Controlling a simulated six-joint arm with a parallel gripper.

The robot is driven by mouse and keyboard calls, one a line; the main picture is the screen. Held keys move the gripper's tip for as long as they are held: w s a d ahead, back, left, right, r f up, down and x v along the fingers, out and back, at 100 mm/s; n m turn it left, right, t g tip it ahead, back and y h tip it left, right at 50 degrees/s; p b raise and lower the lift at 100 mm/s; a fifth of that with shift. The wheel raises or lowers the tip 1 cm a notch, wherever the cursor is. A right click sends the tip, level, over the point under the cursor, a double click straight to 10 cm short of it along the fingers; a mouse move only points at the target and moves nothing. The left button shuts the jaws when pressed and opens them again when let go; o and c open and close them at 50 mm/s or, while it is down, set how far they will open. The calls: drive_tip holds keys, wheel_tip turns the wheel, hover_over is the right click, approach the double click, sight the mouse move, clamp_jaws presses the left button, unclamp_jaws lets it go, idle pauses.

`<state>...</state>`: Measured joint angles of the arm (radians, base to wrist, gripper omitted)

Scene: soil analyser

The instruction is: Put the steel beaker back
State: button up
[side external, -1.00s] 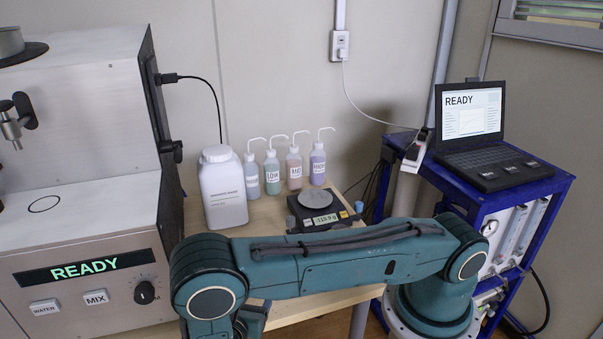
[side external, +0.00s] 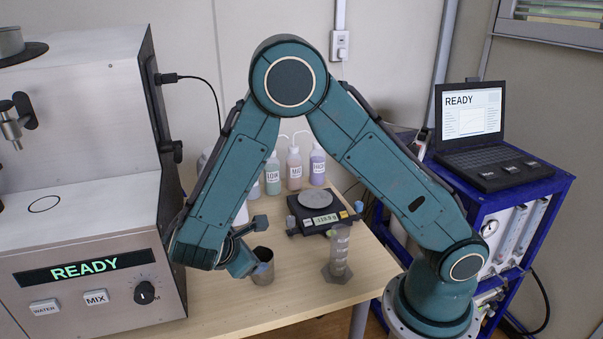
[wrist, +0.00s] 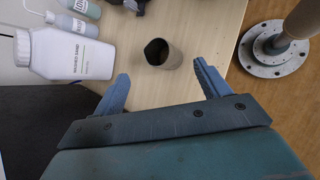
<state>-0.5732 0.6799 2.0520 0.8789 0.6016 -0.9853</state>
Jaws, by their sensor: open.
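The steel beaker (side external: 263,274) stands upright on the wooden table, and its dark open mouth shows in the wrist view (wrist: 163,56). My gripper (side external: 262,245) is low beside it at the end of the folded-down forearm. In the wrist view my gripper (wrist: 162,70) is open, with one blue finger to each side of the beaker and the beaker at the level of the fingertips or just beyond. There is clear space between each finger and the beaker. In the side view one finger partly covers the beaker.
The analyser (side external: 90,245) stands left, its display reading READY. A clear cylinder (side external: 340,250) stands right of the beaker, in front of the balance (side external: 318,213). Wash bottles (side external: 294,168) and a white jug (wrist: 68,52) stand behind. The front table area is bare.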

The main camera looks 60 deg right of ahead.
drive_tip(key=s+d+r+m+t+y, duration=0.1)
drive_tip(key=s+r+m+y, duration=0.3)
drive_tip(key=s+r, duration=0.6)
drive_tip(key=s+d+r+m+t+y, duration=0.2)
drive_tip(key=s+r+m+y, duration=0.3)
drive_tip(key=s+r+m, duration=0.3)
wheel_tip(320, 180, up, 3)
drive_tip(key=shift+s+d+r+m+t, duration=0.25)
drive_tip(key=shift+s+m+t, duration=0.15)
drive_tip(key=shift+s+t, duration=0.45)
